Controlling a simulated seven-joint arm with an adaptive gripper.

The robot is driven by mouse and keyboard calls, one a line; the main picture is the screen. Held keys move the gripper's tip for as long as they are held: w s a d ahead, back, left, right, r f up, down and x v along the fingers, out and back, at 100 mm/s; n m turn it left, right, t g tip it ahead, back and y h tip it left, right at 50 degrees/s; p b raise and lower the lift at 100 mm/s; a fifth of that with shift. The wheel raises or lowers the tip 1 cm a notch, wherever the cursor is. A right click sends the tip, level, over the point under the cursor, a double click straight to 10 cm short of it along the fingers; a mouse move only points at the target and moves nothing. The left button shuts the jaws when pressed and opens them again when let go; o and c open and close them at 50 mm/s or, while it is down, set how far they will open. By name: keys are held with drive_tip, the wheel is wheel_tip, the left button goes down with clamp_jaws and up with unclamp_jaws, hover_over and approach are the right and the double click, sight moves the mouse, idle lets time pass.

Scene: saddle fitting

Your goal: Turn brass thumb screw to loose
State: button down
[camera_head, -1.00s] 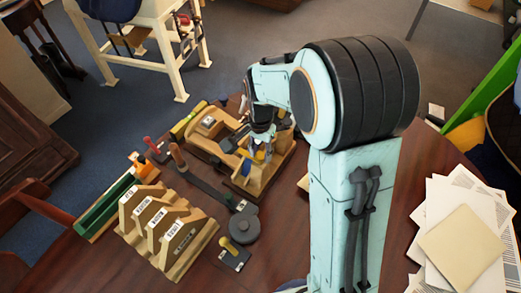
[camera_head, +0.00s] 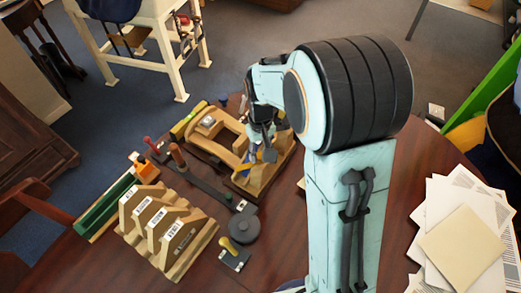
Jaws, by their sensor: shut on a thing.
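My gripper (camera_head: 257,156) points down over the wooden fixture (camera_head: 243,188) at the back middle of the table. Its fingers are shut low between the fixture's wooden parts. The brass thumb screw cannot be made out; the fingers and wrist cover the spot where they close. A light wooden saddle-shaped piece (camera_head: 212,124) lies at the left of the fixture, close to my gripper.
A slotted wooden rack (camera_head: 168,232) with labels stands at the front left. A dark round disc (camera_head: 244,229) and a small yellow-handled tool (camera_head: 233,253) lie right of it. Loose papers (camera_head: 468,235) cover the right side.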

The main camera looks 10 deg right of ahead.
drive_tip(key=shift+n, duration=2.1)
drive_tip(key=c, duration=0.9)
unclamp_jaws()
drive_tip(key=shift+o, duration=0.2)
wheel_tip(320, 180, up, 12)
